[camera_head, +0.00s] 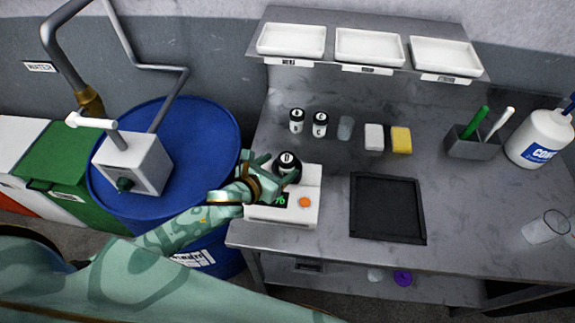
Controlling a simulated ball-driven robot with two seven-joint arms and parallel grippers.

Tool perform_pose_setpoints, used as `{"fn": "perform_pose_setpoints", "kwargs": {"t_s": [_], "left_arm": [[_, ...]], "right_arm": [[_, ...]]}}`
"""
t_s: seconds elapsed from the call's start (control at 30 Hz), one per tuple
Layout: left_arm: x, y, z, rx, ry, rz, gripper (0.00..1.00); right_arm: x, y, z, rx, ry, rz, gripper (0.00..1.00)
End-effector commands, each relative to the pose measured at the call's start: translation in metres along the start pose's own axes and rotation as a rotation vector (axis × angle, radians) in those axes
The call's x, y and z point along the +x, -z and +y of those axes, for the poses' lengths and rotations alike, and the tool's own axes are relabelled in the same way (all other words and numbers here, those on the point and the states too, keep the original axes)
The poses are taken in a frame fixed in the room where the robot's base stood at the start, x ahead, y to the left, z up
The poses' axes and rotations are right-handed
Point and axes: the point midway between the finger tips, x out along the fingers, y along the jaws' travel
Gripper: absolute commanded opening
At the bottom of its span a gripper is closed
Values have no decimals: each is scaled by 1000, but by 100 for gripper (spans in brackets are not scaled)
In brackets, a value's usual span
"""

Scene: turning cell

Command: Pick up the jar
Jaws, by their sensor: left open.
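A black-topped jar (288,160) with a white letter mark stands on a white device (284,212) with a green display and an orange button. My left gripper (278,171) is open at this jar, with its fingers close around the jar's near side. Whether the fingers touch it cannot be told. Two more lettered black-and-white jars stand further back on the grey bench: a left one (297,120) and a right one (320,124). My right gripper is not in view.
A small grey glass (345,128), a white block (374,137) and a yellow block (401,140) stand in a row. A black tray (388,236) lies to the right. A blue drum (215,140) with a pump stands left of the bench. White trays (369,46) sit on the shelf above.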

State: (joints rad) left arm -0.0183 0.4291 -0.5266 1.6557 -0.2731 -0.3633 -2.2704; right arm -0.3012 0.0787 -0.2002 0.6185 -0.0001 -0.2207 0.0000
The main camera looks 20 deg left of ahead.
Motion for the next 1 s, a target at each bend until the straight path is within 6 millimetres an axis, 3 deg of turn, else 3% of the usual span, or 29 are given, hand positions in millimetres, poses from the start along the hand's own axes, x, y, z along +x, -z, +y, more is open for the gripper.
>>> {"fn": "perform_pose_setpoints", "kwargs": {"t_s": [0.33,0.63,0.83,1.0], "left_arm": [[47,0,4,-2,-1,0,70],[54,-1,4,-1,0,1,70],[54,-1,4,-1,0,1,20],[54,-1,4,-1,0,1,17]], "right_arm": [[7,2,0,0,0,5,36],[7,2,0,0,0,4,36],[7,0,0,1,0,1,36],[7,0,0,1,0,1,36]]}}
